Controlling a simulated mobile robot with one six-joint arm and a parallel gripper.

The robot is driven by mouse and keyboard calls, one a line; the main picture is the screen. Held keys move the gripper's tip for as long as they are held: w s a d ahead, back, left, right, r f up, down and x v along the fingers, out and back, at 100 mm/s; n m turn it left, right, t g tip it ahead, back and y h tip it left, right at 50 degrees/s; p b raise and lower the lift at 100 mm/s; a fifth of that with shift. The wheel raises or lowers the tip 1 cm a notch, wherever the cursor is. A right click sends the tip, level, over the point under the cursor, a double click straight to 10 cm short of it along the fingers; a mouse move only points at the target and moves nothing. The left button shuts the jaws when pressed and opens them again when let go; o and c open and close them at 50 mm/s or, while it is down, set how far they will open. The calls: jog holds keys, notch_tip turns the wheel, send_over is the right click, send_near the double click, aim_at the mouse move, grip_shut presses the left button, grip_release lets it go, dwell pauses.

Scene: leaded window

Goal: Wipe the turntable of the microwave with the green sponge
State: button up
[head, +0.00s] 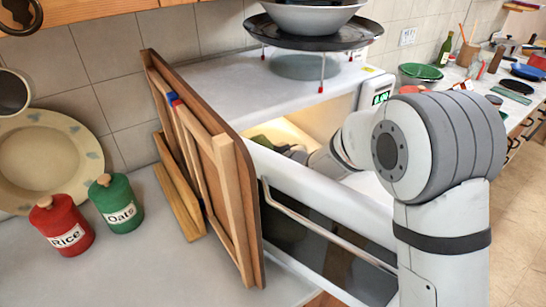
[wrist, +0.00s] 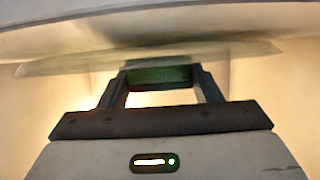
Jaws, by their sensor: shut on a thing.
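My gripper (wrist: 160,84) is shut on the green sponge (wrist: 159,74), held between its two fingertips in the wrist view. The turntable (wrist: 72,64) is a pale, see-through disc there, at the sponge's level. The sponge overlaps it in the picture; I cannot tell whether they touch. In the head view my arm reaches into the lit microwave (head: 222,82), whose door (head: 325,222) is open. My gripper (head: 296,153) is partly hidden inside by the door and my wrist. A green patch shows there, too small to name surely.
Wooden boards (head: 205,165) lean by the microwave's left side, close to the door. A dark pan (head: 275,32) with a bowl stands on a rack on top. A red rice jar (head: 62,226) and a green oats jar (head: 117,203) stand at left. The front left counter is clear.

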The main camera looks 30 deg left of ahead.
jog(key=shift+a+f, duration=0.15)
jog(key=shift+s+d+b, duration=0.15)
jog(key=shift+s+d, duration=0.05)
jog(key=shift+d, duration=0.3)
jog(key=shift+s+d+b, duration=0.15)
jog(key=shift+s+d, duration=0.05)
jog(key=shift+d, duration=0.25)
jog(key=shift+s+d+r, duration=0.1)
jog(key=shift+s+d, duration=0.3)
jog(key=shift+d, duration=0.4)
jog(key=shift+s+d+r, duration=0.1)
jog(key=shift+s+d, duration=0.35)
jog(key=shift+d, duration=0.3)
jog(key=shift+s+d, duration=0.4)
jog(key=shift+d, duration=0.4)
notch_tip(320, 180, up, 6)
jog(key=p, duration=0.4)
notch_tip(320, 180, up, 3)
jog(key=p, duration=0.3)
